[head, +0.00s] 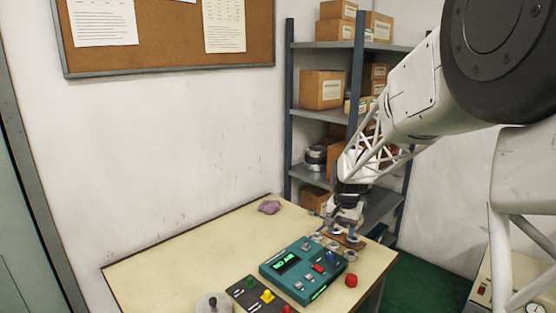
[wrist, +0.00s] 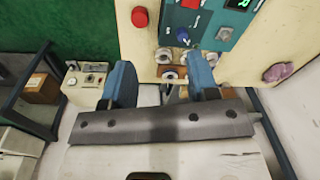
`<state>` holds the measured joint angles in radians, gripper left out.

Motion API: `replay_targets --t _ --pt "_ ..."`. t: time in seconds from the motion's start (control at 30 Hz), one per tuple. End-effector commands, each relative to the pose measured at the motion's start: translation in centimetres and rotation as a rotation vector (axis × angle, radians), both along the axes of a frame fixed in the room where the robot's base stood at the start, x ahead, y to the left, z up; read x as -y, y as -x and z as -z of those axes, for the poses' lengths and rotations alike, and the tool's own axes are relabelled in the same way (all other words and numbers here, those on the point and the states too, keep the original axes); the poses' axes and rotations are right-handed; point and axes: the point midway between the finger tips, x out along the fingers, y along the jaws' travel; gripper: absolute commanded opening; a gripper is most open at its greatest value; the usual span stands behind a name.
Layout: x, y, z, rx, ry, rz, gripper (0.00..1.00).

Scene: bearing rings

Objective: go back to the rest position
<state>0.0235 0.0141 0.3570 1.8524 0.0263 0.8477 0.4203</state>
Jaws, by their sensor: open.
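My gripper (head: 345,228) is above the right end of the table in the head view, near a small brown block (head: 352,243) and some rings. In the wrist view the two blue fingers of my gripper (wrist: 160,66) are spread apart, with nothing held between them. Pale metal rings (wrist: 164,55) lie by the edge of the teal device, and one ring (wrist: 170,75) shows at the brown block between the fingers. In the head view a ring (head: 350,255) lies beside the device. The fingertips partly cover the block, and I cannot tell their exact height above it.
The teal device (head: 290,272) with a lit display stands on the table (head: 190,250). A red button (head: 351,280), a black panel (head: 240,290) and a purple lump (head: 269,207) are also there. A shelf with boxes (head: 322,90) stands behind my arm. The table's left part is clear.

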Motion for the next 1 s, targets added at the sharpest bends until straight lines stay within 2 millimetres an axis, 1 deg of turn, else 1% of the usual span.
replay_targets --t 0.03,0.1,0.27,0.4,0.7,1.0 --pt "-0.1 1.3 -1.1 0.008 0.001 -0.012 0.54" --pt "-0.1 3.0 -2.3 0.014 0.004 -0.032 0.54" --pt "-0.3 6.8 -4.7 0.031 0.011 -0.073 0.54" --pt "-0.4 10.3 -6.5 0.046 0.018 -0.11 0.54" --pt "-0.6 18.0 -9.4 0.074 0.033 -0.19 0.54" --pt "-0.7 25.8 -10.9 0.103 0.05 -0.268 0.54"
